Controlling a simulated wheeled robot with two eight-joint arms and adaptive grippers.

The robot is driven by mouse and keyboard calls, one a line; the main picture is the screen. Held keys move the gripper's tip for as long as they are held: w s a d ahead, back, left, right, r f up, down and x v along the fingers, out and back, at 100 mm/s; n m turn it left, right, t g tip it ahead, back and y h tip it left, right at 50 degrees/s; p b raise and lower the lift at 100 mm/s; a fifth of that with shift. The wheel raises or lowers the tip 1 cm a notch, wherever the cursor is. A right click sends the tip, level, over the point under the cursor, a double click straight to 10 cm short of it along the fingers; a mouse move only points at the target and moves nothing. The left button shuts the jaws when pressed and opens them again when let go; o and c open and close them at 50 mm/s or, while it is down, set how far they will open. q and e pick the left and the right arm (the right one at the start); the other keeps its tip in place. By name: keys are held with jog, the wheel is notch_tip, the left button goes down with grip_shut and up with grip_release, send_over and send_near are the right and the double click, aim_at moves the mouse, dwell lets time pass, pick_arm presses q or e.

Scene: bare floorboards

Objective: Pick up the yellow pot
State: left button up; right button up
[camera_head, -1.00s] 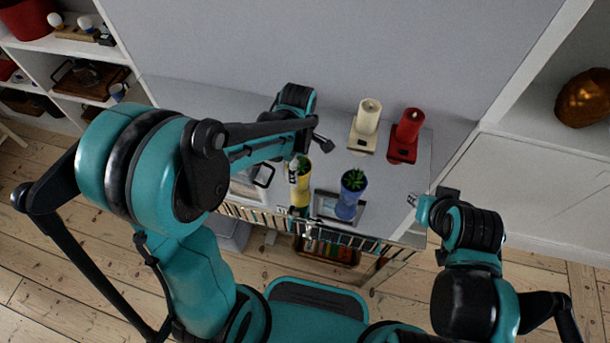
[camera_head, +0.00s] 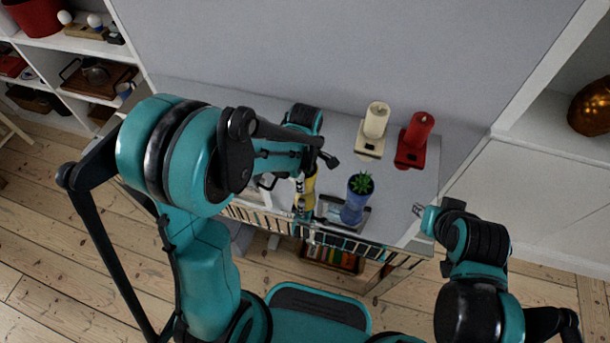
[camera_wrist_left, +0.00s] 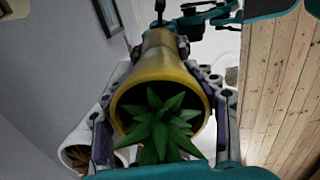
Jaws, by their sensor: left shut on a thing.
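The yellow pot (camera_head: 309,183) stands at the front of the grey-topped cabinet in the head view, partly covered by my left gripper (camera_head: 303,188). In the left wrist view the pot (camera_wrist_left: 160,70) lies between the fingers of my left gripper (camera_wrist_left: 160,105), with its rim and spiky green plant (camera_wrist_left: 160,125) facing the camera. The left gripper is shut on the pot. Whether the pot's base touches the cabinet top is hidden. My right gripper (camera_head: 420,211) is near the cabinet's right front corner, apart from the pot; its jaws are too small to judge.
A blue pot with a plant (camera_head: 355,205) stands just right of the yellow pot, by a dark-framed object (camera_head: 328,208). The cabinet top (camera_head: 400,190) is clear at right.

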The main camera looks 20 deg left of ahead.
pick_arm(q)
jog(key=shift+r, duration=0.1)
notch_tip(320, 180, up, 5)
jog(key=shift+s+f+p, duration=0.1)
jog(key=shift+f+p, duration=0.1)
jog(key=shift+p, duration=1.05)
jog(key=s+d+r+p, duration=0.2)
jog(key=s+r, duration=0.1)
jog(key=s, duration=0.2)
jog(key=s+d+r+p, duration=0.2)
jog(key=s+d+r, duration=0.1)
jog(key=s, duration=0.3)
jog(key=w+a+r+m+b, duration=0.1)
jog(key=w+a+r+m, duration=0.1)
jog(key=w+a+m, duration=0.3)
jog(key=w+a+r+m+b, duration=0.1)
jog(key=w+a+m, duration=0.3)
jog(key=w+m, duration=0.6)
jog(key=shift+a+r+m+b, duration=0.35)
jog(key=shift+a+m, duration=0.05)
jog(key=shift+m, duration=0.9)
